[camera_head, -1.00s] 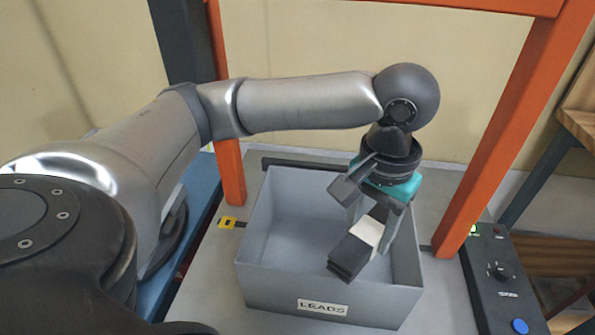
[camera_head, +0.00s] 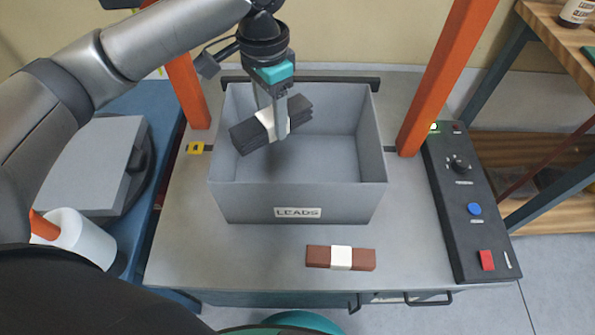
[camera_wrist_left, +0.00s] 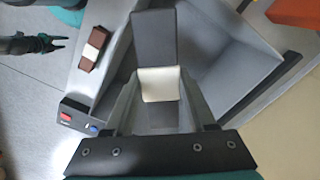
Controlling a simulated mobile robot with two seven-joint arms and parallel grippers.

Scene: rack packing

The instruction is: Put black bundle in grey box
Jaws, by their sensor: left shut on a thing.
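The black bundle (camera_head: 250,137), dark bars with a white band, is held by my left gripper (camera_head: 275,122), which is shut on it around the band. The bundle also shows in the left wrist view (camera_wrist_left: 155,38), between the fingers (camera_wrist_left: 160,90). The grey box (camera_head: 230,203), labelled LEADS, stands open on the table. The bundle hangs tilted over the left part of its opening; its exact height is hard to tell. The box floor that shows is bare. My right gripper (camera_wrist_left: 57,43) appears small at the left of the wrist view, empty, its fingers apart.
A brown bundle with a white band (camera_head: 318,256) lies on the table in front of the box. A black control panel (camera_head: 465,225) with buttons is at the right. Orange posts (camera_head: 440,80) flank the box. A white bottle (camera_head: 80,240) stands at the left.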

